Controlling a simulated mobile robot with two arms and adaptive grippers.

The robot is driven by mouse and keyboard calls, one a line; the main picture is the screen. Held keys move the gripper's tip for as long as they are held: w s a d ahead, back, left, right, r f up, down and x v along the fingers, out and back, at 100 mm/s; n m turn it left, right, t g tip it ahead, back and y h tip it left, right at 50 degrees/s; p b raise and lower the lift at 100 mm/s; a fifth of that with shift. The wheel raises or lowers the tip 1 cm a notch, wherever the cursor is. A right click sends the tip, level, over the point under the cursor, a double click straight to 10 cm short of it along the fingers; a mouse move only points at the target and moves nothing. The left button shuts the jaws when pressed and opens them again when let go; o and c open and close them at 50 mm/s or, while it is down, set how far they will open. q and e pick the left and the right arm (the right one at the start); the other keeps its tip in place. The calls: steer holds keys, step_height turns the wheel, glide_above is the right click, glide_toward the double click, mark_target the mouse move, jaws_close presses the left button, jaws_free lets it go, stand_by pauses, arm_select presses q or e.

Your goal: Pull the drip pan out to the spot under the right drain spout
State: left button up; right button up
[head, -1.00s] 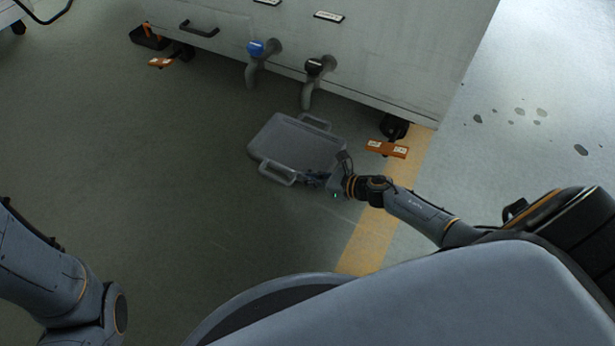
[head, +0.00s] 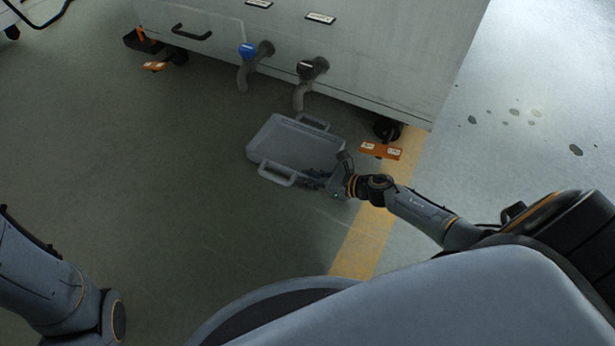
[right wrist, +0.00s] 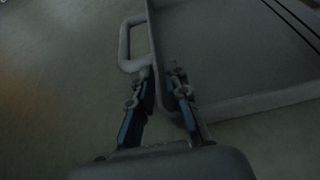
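The drip pan (head: 262,142) is a shallow grey tray with a loop handle on its near side and another on its far side. It lies on the floor in front of the machine. The right drain spout (head: 301,97), with a black valve, hangs just beyond the pan's far edge in the head view. My right gripper (head: 325,179) is at the pan's near right corner. In the right wrist view the fingers (right wrist: 161,82) straddle the pan's rim (right wrist: 154,35), beside the handle (right wrist: 124,45), and appear closed on it. My left gripper is out of view.
A left spout with a blue valve (head: 244,75) hangs from the machine cabinet (head: 390,50). Orange-tagged feet (head: 381,150) stand under it. A yellow floor stripe (head: 365,240) runs right of the pan. The floor left of the pan is clear.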

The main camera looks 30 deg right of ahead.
stand_by(0.4)
steer(key=v, duration=1.1)
steer(key=shift+d, duration=0.1)
steer(key=shift+s+d+r, duration=0.2)
steer(key=shift+s+d, duration=0.05)
steer(key=shift+s, duration=0.05)
steer(key=shift+a, duration=0.1)
